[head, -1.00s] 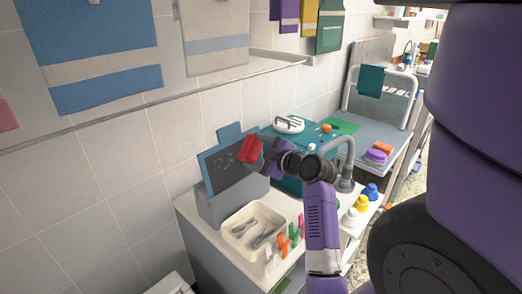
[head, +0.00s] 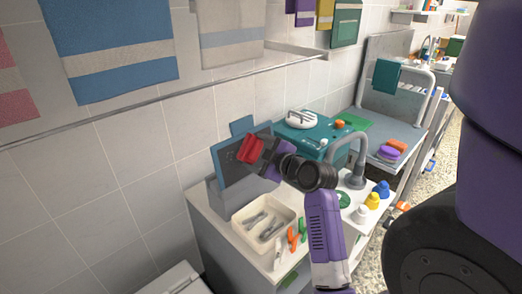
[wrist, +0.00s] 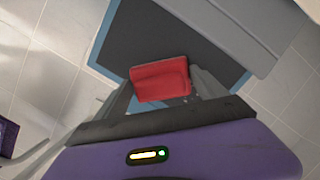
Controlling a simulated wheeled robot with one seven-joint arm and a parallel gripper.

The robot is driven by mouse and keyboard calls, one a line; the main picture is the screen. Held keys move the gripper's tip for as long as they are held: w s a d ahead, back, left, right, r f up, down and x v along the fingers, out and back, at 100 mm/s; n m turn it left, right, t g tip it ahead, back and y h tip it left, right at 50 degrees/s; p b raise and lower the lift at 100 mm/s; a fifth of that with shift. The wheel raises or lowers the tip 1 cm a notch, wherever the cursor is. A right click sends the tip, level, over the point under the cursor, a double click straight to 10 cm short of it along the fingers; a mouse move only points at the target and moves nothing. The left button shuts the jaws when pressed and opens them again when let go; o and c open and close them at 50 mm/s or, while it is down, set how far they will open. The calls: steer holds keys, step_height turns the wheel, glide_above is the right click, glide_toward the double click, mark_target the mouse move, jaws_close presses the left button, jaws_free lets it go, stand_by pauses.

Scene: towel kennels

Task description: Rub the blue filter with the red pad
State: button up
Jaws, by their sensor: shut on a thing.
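The blue filter (head: 232,172) is a blue-framed panel with a dark face and a tab on top, standing tilted in a grey holder on the counter. It also shows in the wrist view (wrist: 205,35), with its dark face behind the pad. My gripper (head: 262,152) is shut on the red pad (head: 249,149), which is in front of the filter's upper right part. In the wrist view the red pad (wrist: 160,79) sits between the fingertips (wrist: 162,92) and covers part of the dark face. I cannot tell whether the pad touches the face.
A cream tray (head: 240,226) with metal tools stands in front of the filter, with orange and green clips (head: 296,238) beside it. A curved grey tap (head: 357,160), a teal case (head: 310,135) and several small coloured bottles (head: 372,200) are to the right. Towels hang above.

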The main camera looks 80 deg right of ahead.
steer(key=shift+w+a+p, duration=0.25)
steer(key=shift+w+a, duration=0.45)
steer(key=shift+a, duration=0.5)
steer(key=shift+w+a+p, duration=0.3)
steer(key=shift+w+a, duration=0.45)
steer(key=shift+a, duration=0.45)
steer(key=shift+w+a+p, duration=0.25)
steer(key=shift+w+a, duration=0.45)
steer(key=shift+a, duration=0.5)
steer(key=shift+s, duration=0.1)
steer(key=shift+s+d+p+v, duration=0.15)
steer(key=shift+p+v, duration=0.05)
steer(key=shift+v, duration=1.25)
steer(key=shift+s+d+p+v, duration=0.1)
steer(key=shift+p+v, duration=0.1)
steer(key=shift+v, duration=1.25)
steer(key=shift+f, duration=0.1)
steer(key=v, duration=0.3)
steer(key=shift+s+d+f, duration=0.1)
steer(key=shift+d, duration=0.05)
